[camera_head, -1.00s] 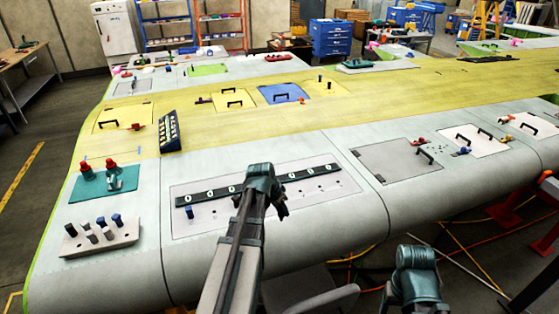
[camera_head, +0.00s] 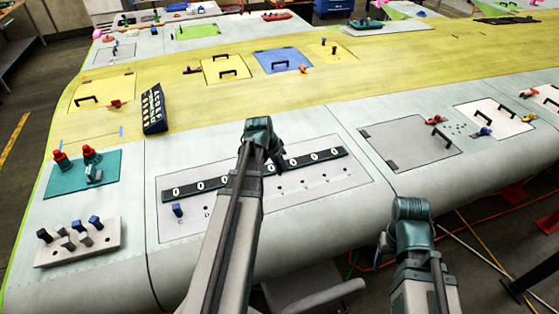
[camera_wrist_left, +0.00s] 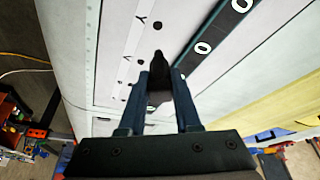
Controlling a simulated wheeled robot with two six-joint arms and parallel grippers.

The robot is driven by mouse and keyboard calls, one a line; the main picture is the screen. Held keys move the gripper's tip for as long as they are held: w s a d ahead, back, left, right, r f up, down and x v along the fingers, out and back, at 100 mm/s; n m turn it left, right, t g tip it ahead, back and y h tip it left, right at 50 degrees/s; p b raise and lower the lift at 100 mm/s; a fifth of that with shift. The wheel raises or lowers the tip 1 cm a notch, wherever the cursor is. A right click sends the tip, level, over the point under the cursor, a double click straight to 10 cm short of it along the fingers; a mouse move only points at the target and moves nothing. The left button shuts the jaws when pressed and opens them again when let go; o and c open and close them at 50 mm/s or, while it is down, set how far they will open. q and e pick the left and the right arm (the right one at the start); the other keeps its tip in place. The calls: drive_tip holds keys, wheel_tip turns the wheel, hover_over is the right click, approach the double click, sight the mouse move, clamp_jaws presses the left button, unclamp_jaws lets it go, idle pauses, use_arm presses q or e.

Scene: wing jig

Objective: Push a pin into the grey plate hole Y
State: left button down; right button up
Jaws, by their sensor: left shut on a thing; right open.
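The grey plate (camera_head: 335,192) lies on the wing panel, with a row of small lettered holes below a black strip. A blue pin (camera_head: 177,210) stands at its left end, by the letter C. My left gripper (camera_head: 276,160) is over the plate's middle, hiding part of the strip and holes. In the left wrist view it is shut on a dark pin (camera_wrist_left: 159,66). Beyond the pin tip is a hole (camera_wrist_left: 157,27) beside a letter that looks like Y. I cannot tell whether the tip touches the plate. My right gripper (camera_head: 384,250) is open and apart, near the panel's front edge.
A pale block (camera_head: 110,246) with several dark, blue and grey pins stands at the left. Behind it is a teal plate (camera_head: 112,163) with red-topped parts. The black strip (camera_head: 327,154) carries white-ringed marks. A tilted dark blue box (camera_head: 154,112) sits further back.

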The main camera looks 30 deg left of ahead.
sight(280, 175)
use_arm(q)
drive_tip(key=shift+w+f+b, duration=0.1)
drive_tip(key=shift+f+b, duration=0.65)
drive_tip(key=shift+f, duration=0.15)
wheel_tip(280, 175, down, 5)
drive_tip(key=b, duration=0.4)
drive_tip(key=shift+r+b, duration=0.15)
drive_tip(key=shift+b, duration=0.25)
drive_tip(key=shift+f+b, duration=1.4)
drive_tip(key=c, duration=0.5)
unclamp_jaws()
drive_tip(key=shift+r, duration=0.1)
